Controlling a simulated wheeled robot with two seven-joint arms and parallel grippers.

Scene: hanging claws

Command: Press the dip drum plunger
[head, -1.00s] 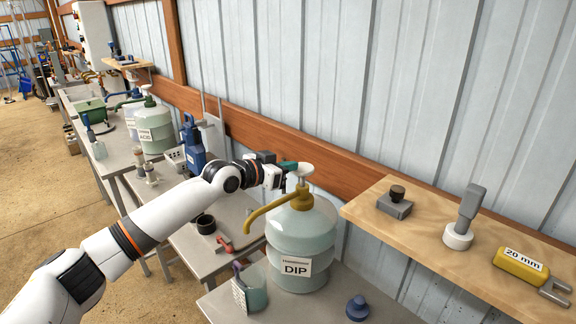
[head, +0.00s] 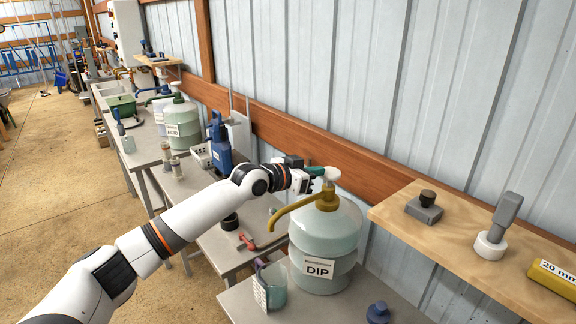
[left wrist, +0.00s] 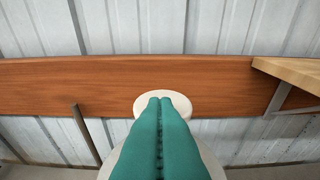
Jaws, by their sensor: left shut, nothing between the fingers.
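The dip drum (head: 326,245) is a pale translucent drum with a DIP label, standing on the near bench. Its plunger is a white round cap (head: 332,173) above a yellow collar and spout (head: 297,211). The plunger cap also shows in the left wrist view (left wrist: 178,102), partly hidden behind the fingertips. My left gripper (head: 318,171) is shut and empty, with its teal fingers at the plunger cap's left side and overlapping it in the picture. In the left wrist view the closed fingertips (left wrist: 160,101) lie over the cap. I cannot tell whether they touch it. My right gripper is not in view.
A wooden shelf (head: 470,255) at right holds a grey block, a grey-handled tool and a yellow 20 mm piece. A jug (head: 272,285) and a blue knob (head: 378,312) stand by the drum. A corrugated wall with a wooden rail (head: 375,175) runs close behind.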

